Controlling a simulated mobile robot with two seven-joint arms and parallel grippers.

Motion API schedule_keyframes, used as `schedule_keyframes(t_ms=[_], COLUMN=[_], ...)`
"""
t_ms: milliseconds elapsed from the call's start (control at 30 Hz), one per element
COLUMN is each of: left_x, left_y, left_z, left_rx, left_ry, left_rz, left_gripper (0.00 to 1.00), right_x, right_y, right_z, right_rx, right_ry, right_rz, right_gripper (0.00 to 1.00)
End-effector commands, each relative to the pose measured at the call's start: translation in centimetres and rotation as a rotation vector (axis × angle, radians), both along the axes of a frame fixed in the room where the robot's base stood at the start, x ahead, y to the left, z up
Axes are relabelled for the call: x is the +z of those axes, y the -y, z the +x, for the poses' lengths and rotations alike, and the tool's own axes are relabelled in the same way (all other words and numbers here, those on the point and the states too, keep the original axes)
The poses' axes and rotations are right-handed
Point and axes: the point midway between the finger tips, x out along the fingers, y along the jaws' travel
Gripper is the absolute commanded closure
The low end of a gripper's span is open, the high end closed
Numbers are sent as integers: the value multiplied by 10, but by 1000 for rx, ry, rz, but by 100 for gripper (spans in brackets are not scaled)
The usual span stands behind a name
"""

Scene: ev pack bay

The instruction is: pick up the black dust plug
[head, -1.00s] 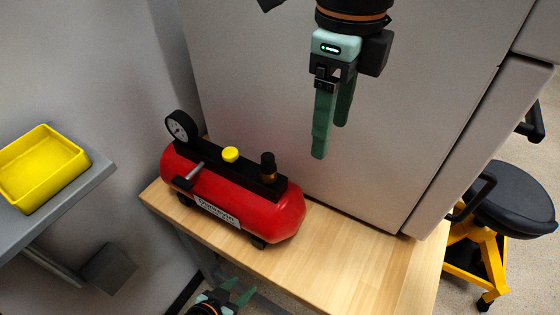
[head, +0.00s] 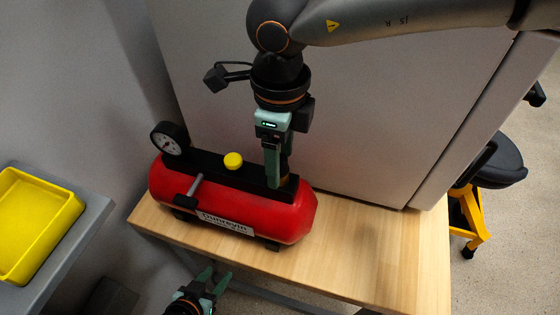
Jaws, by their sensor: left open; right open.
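The black dust plug sits upright on a brass fitting at the right end of the black top rail of a red air tank (head: 265,217). It is now mostly hidden by the green fingers of my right gripper (head: 276,182), which points down at that spot. The gripper is open; I cannot tell whether both fingers straddle the plug or whether they touch it. My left gripper (head: 217,281) is open and empty at the bottom edge of the view, below the front of the bench.
The tank stands on a wooden bench (head: 370,250), with a gauge (head: 170,139), a yellow knob (head: 233,160) and a small lever (head: 194,187). A grey cabinet wall rises behind. A yellow bin (head: 35,225) rests on a grey shelf at left. The bench's right side is clear.

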Motion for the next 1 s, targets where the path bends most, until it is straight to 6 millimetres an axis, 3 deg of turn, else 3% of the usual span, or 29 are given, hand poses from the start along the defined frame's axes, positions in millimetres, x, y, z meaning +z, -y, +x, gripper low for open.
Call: schedule_keyframes(t_ms=[200, 800, 1000], left_x=[0, -1, -2], left_y=[0, -1, -1], left_z=[1, 0, -1], left_rx=[-1, 1, 1], left_ry=[2, 0, -4], left_rz=[0, 1, 1], left_gripper=[50, 50, 50], right_x=[0, 0, 0], right_y=[0, 0, 0], right_z=[0, 0, 0], right_rx=[0, 0, 0], right_ry=[0, 0, 0], right_rz=[0, 0, 0], right_gripper=[32, 100, 100])
